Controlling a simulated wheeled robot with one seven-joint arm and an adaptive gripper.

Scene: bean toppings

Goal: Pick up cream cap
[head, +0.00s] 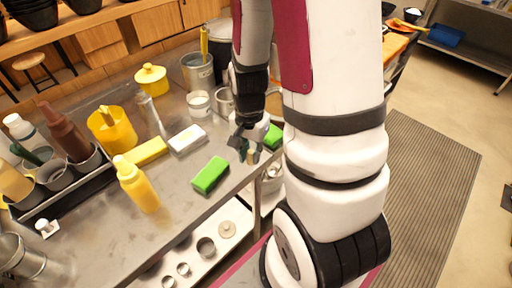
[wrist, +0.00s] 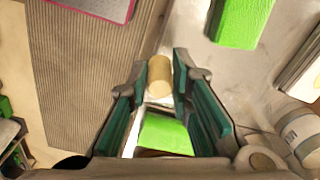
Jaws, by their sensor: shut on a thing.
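The cream cap (wrist: 159,75) is a small tan cylinder held between the tips of my gripper (wrist: 161,72) in the wrist view. The green-padded fingers stand on either side of it, with a gap between them further back. In the head view my gripper (head: 243,150) points down at the counter's front edge, and the cap (head: 252,157) shows small at its tips. I cannot tell whether the cap touches the counter.
A green block (head: 210,174) lies on the metal counter (head: 178,205), left of my gripper. Another green block (head: 273,136) is close behind it.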

